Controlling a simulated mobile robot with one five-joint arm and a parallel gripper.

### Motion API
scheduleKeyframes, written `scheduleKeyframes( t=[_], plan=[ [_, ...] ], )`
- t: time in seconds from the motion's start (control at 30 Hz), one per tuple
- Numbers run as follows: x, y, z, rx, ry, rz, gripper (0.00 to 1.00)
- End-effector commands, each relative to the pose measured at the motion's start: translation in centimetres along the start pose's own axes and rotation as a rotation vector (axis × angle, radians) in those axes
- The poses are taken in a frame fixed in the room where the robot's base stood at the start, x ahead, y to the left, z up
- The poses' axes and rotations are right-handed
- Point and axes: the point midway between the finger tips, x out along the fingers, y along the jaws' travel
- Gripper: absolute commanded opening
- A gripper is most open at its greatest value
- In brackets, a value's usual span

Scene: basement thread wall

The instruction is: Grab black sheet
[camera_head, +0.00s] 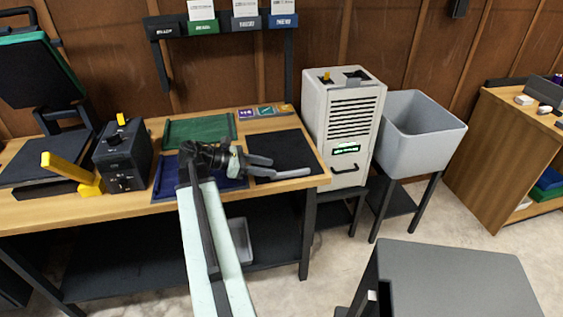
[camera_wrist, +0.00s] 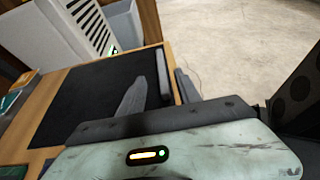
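The black sheet (camera_head: 290,145) lies flat at the right end of the wooden workbench (camera_head: 130,204), beside a blue sheet (camera_head: 165,189) and a green sheet (camera_head: 200,129). In the wrist view the black sheet (camera_wrist: 85,95) fills much of the bench top. My gripper (camera_head: 289,166) is open over the black sheet's near part, by the bench's front edge.
A black control box (camera_head: 123,158) and a yellow lever (camera_head: 70,172) stand on the bench's left. A white vented machine (camera_head: 340,120) and a grey bin (camera_head: 425,145) stand to the right. A wall rack (camera_head: 222,26) hangs above. Some floor is clear in front of the bin.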

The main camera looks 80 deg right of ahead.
Motion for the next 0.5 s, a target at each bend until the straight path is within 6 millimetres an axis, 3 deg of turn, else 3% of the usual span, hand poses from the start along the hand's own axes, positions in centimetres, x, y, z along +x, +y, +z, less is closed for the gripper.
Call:
scheduleKeyframes(
  t=[0.2,0.37,0.5],
  plan=[
    [2.2,-0.1,-0.3,0.001,0.000,0.001,0.40],
    [2.6,0.0,-0.2,0.000,0.001,0.004,0.40],
    [4.6,-0.2,-0.5,0.000,0.001,0.002,0.40]
  ],
)
